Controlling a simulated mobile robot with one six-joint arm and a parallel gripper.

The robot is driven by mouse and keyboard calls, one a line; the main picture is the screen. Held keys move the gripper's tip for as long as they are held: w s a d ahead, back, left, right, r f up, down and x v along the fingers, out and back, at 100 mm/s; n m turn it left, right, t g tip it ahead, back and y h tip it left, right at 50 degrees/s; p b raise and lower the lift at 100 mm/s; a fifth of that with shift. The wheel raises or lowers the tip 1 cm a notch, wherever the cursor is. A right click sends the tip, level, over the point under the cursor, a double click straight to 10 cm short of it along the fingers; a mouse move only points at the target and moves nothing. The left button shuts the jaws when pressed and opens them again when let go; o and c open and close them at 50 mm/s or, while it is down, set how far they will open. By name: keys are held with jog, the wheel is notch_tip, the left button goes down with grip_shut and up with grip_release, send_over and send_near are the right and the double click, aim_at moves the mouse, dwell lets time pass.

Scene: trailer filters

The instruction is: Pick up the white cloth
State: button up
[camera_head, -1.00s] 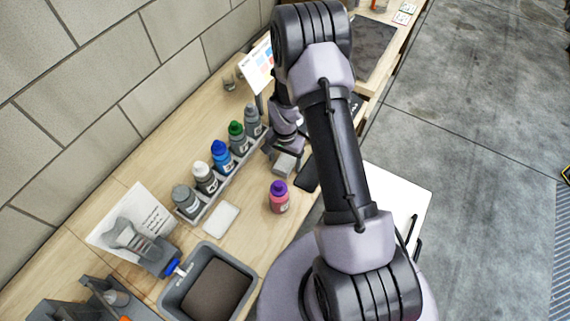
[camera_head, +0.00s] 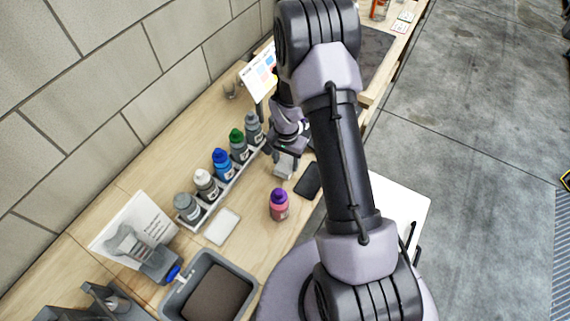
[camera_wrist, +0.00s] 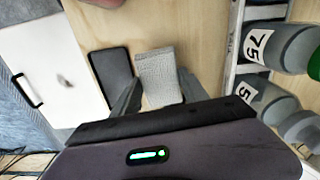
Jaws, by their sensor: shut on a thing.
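A pale grey, textured piece that looks like folded cloth (camera_wrist: 160,77) is between the fingers of my gripper (camera_wrist: 157,95). In the head view this pale cloth (camera_head: 283,170) shows under my gripper (camera_head: 284,160), at the bench. My gripper is shut on its near end; the far end sticks out past the fingertips. I cannot tell whether it is clear of the bench. A flat white piece, perhaps another folded cloth (camera_head: 222,227), lies apart on the bench between the bottle rack and the grey bin.
A black phone (camera_head: 308,180) lies close beside the held cloth. A purple-capped pink bottle (camera_head: 279,205) stands nearby. A rack (camera_head: 222,190) of several capped bottles runs along the wall side. A grey bin (camera_head: 171,302) is at the lower left.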

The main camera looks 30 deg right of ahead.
jog(key=s+d+r+p, duration=0.1)
jog(key=s+d, duration=0.8)
jog(key=s, duration=0.3)
jog(key=shift+s, duration=0.35)
